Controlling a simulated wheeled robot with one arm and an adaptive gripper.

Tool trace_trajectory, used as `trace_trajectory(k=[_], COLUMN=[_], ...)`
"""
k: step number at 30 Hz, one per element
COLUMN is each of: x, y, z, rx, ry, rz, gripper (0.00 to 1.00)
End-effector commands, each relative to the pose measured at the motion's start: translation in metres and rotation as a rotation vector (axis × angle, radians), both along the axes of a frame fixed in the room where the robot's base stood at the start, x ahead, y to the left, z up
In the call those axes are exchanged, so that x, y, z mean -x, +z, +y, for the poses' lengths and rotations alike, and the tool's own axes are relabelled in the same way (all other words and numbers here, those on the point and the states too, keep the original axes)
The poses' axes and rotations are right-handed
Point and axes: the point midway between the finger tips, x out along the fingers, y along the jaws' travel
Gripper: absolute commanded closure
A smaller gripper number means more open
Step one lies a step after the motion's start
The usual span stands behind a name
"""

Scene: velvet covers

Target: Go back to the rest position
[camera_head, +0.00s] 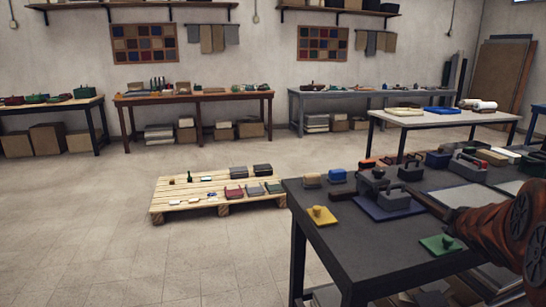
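My arm reaches in from the right edge over the dark near table (352,250). Its dark end leads to what looks like my gripper (368,186), above or beside a blue mat (388,207). The gripper is small and dark against dark items, so its fingers cannot be made out. I cannot tell whether it touches anything or holds anything.
On the near table are a yellow plate with a knob (321,215), a green plate (440,245), a grey handled block (411,171) and blue and orange blocks. A low wooden pallet (165,205) with small items stands left. Open floor (90,220) lies left; benches line the back wall.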

Motion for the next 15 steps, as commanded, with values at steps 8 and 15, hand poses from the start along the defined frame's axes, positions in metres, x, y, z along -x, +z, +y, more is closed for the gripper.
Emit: trace_trajectory(k=[8,15], x=[0.078,0.176], y=[-0.051,-0.100], z=[0.064,0.147], rx=[-0.267,-0.492], ry=[-0.300,-0.523], rz=[0.193,0.438], gripper=[0.62,0.62])
